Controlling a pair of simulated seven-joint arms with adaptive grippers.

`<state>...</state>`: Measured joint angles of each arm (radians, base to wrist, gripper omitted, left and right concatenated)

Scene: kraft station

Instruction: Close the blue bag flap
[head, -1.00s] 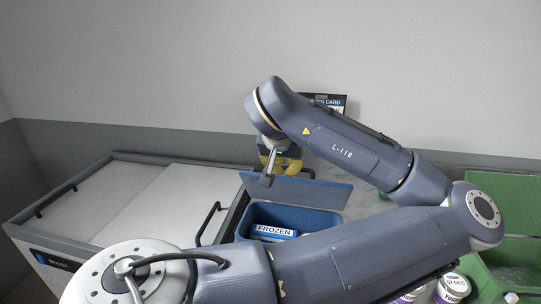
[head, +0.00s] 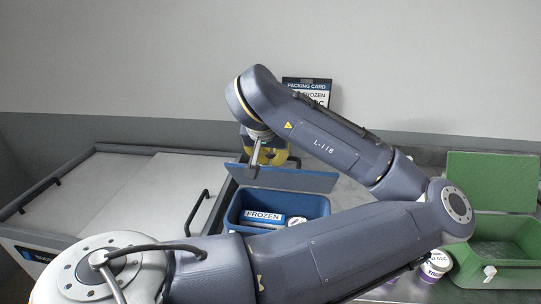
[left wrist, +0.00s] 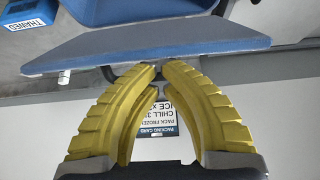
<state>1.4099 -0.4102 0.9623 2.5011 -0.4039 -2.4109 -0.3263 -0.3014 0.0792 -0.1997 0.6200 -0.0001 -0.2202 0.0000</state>
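The blue bag (head: 236,212) stands open on the counter behind my left arm. Its blue flap (head: 300,180) is raised at the back and tilted away from the opening. Inside are a box labelled FROZEN (head: 264,217) and a white-lidded item. My left gripper (head: 270,160) has yellow fingers and hangs just behind the flap. In the left wrist view the flap (left wrist: 150,45) lies across the top, and the fingertips (left wrist: 160,68) nearly meet beside its edge, with nothing seen between them. Whether they touch the flap is unclear. My right gripper is not in view.
A green bag (head: 490,180) with a raised flap stands at the right. White-lidded jars (head: 437,262) are beside it. A packing card (head: 308,88) stands behind my left arm. A grey chest with sliding lids (head: 110,190) fills the left side. My left arm crosses in front of the blue bag.

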